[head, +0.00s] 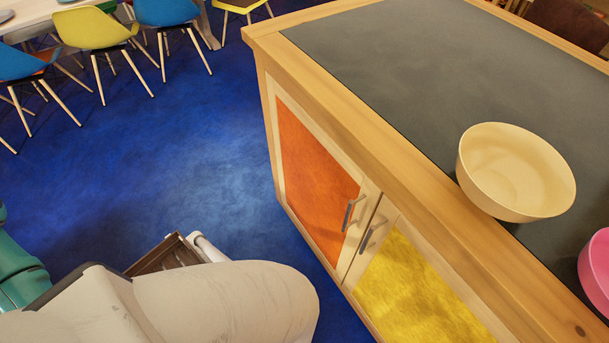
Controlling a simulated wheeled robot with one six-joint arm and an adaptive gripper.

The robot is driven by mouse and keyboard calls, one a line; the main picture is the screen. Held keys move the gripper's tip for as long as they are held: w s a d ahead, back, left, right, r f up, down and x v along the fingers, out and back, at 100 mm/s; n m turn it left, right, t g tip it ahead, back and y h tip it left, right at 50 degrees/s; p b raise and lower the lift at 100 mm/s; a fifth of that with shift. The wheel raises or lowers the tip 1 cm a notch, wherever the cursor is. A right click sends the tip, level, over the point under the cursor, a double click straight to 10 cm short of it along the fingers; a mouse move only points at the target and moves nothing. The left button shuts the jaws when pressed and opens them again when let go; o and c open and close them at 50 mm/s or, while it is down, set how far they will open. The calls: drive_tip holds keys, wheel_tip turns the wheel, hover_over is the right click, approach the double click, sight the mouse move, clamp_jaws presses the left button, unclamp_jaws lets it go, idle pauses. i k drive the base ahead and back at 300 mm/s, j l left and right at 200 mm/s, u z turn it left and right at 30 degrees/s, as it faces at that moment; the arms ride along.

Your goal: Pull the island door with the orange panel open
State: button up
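The island door with the orange panel (316,181) is on the island's near side and looks shut, flush with its frame. Its metal handle (351,213) is upright near the door's right edge. Beside it on the right is a door with a yellow panel (418,292), also shut, with its own handle (372,234) close to the first one. My pale arm covers the bottom left of the view, to the left of the doors and apart from them in the picture. My gripper does not show.
The wooden island (400,142) has a dark top carrying a cream bowl (515,170) and a pink bowl (598,268) near its edge. Blue floor (190,165) is clear left of the doors. Chairs, including a yellow one (95,28), stand around a table at upper left.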

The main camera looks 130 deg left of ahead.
sight(331, 199)
drive_tip(key=u, duration=1.95)
drive_tip(key=k+l+u, duration=0.1)
drive_tip(key=u, duration=0.25)
drive_tip(key=k+l+u, duration=0.1)
drive_tip(key=k+u, duration=0.15)
drive_tip(key=u, duration=0.15)
drive_tip(key=k+u, duration=0.15)
drive_tip(key=u, duration=0.2)
